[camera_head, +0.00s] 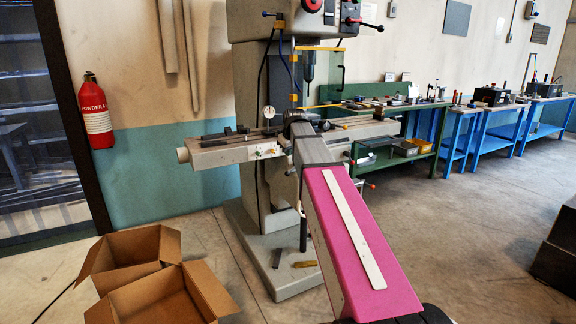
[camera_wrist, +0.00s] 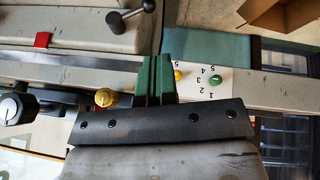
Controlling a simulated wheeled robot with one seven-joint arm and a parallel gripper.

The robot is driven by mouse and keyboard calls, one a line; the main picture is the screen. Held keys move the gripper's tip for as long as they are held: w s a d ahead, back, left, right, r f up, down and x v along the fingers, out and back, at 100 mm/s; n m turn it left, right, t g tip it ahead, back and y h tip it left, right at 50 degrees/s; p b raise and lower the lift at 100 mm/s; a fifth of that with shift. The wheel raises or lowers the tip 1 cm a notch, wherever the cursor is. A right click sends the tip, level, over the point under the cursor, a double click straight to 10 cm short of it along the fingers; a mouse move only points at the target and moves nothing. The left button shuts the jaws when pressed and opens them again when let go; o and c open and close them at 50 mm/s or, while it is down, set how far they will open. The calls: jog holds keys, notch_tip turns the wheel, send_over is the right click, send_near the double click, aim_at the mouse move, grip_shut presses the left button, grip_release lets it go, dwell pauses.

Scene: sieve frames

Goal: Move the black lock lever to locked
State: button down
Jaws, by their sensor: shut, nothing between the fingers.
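A black ball-ended lever (camera_wrist: 130,14) shows at the top of the wrist view, on a round metal hub on a pale grey machine surface. It looks like the lock lever; I cannot make out a locked mark beside it. My gripper (camera_wrist: 154,76) shows as two dark green fingers side by side, shut and empty. The fingers are below and right of the lever in the wrist view, apart from it. In the head view my pink and grey arm reaches to the machine table (camera_head: 222,153) and hides the gripper; I cannot pick out the lever there.
A number plate (camera_wrist: 205,84) with yellow and green knobs lies right of the fingers. A yellow knob (camera_wrist: 104,97), a black knob (camera_wrist: 12,108) and a red block (camera_wrist: 43,40) are left. Cardboard boxes (camera_head: 140,246) stand at lower left; workbenches (camera_head: 470,108) line the right.

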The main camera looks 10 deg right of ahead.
send_near(288, 175)
jog(key=w+a+f, duration=0.2)
jog(key=w+f, duration=0.1)
jog(key=f, duration=0.1)
jog(key=shift+w+d+f, duration=0.4)
jog(key=shift+w+f, duration=0.05)
jog(key=shift+f, duration=0.1)
jog(key=shift+w+f, duration=0.1)
jog(key=shift+f, duration=0.05)
jog(key=shift+d+f+h, duration=0.1)
jog(key=shift+f+h, duration=0.3)
jog(key=shift+h, duration=0.2)
jog(key=shift+d+f+t, duration=0.3)
jog(key=shift+f, duration=0.55)
